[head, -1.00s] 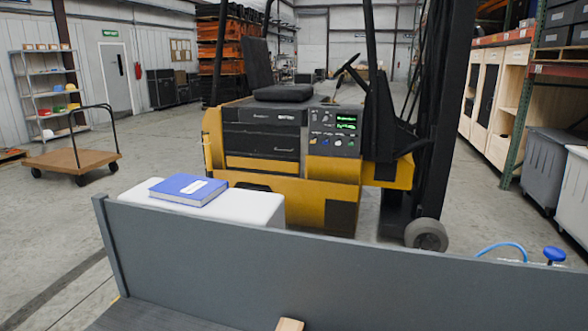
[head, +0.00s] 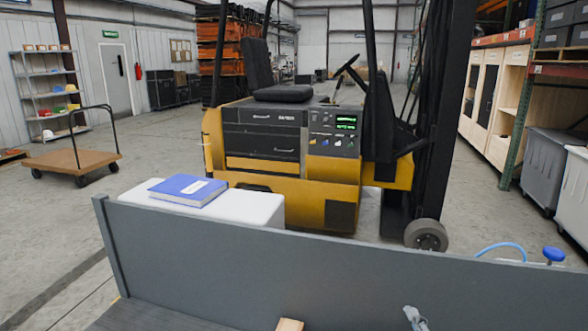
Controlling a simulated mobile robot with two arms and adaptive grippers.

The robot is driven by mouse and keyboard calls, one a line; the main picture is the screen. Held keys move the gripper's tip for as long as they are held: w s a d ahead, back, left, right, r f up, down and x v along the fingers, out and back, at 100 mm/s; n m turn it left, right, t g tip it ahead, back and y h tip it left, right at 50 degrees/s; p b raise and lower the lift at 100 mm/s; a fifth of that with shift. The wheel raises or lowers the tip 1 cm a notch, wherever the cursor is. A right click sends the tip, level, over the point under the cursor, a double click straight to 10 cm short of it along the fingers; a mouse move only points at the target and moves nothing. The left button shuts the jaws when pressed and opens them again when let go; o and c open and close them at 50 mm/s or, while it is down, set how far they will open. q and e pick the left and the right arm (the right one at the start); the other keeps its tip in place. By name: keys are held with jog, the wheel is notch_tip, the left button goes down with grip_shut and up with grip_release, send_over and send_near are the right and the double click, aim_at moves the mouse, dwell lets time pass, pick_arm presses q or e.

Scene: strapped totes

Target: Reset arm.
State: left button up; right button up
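A small light-grey piece (head: 416,318), which looks like the tip of my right gripper, shows at the bottom edge of the head view, right of the middle. It is in front of the grey panel (head: 330,262). Only a little of it shows, so I cannot tell whether it is open or shut, or whether it holds anything. My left arm and gripper are not in view.
A wooden piece (head: 289,325) shows at the bottom edge. Behind the panel, a blue book (head: 188,190) lies on a white box (head: 250,207). A yellow forklift (head: 285,185) stands beyond. A cart (head: 75,158) is at left, grey bins (head: 548,165) at right. Open floor lies at left.

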jog(key=s+d+f+m+g+h, duration=0.1)
jog(key=s+d+f+m+g, duration=0.3)
jog(key=f, duration=0.3)
jog(key=s+d+f+m+g+h, duration=0.1)
jog(key=s+f+m+g+h, duration=0.1)
jog(key=s+f+m+g, duration=0.45)
jog(key=s+a+f+g+y, duration=0.2)
jog(key=s+f+g, duration=0.3)
jog(key=s+f, duration=0.6)
notch_tip(320, 180, down, 24)
jog(key=s, duration=0.3)
jog(key=s+d+f+g, duration=0.2)
jog(key=s+f, duration=1.3)
jog(key=s, duration=0.1)
jog(key=shift+s+d+f, duration=0.25)
jog(key=shift+d+f, duration=0.1)
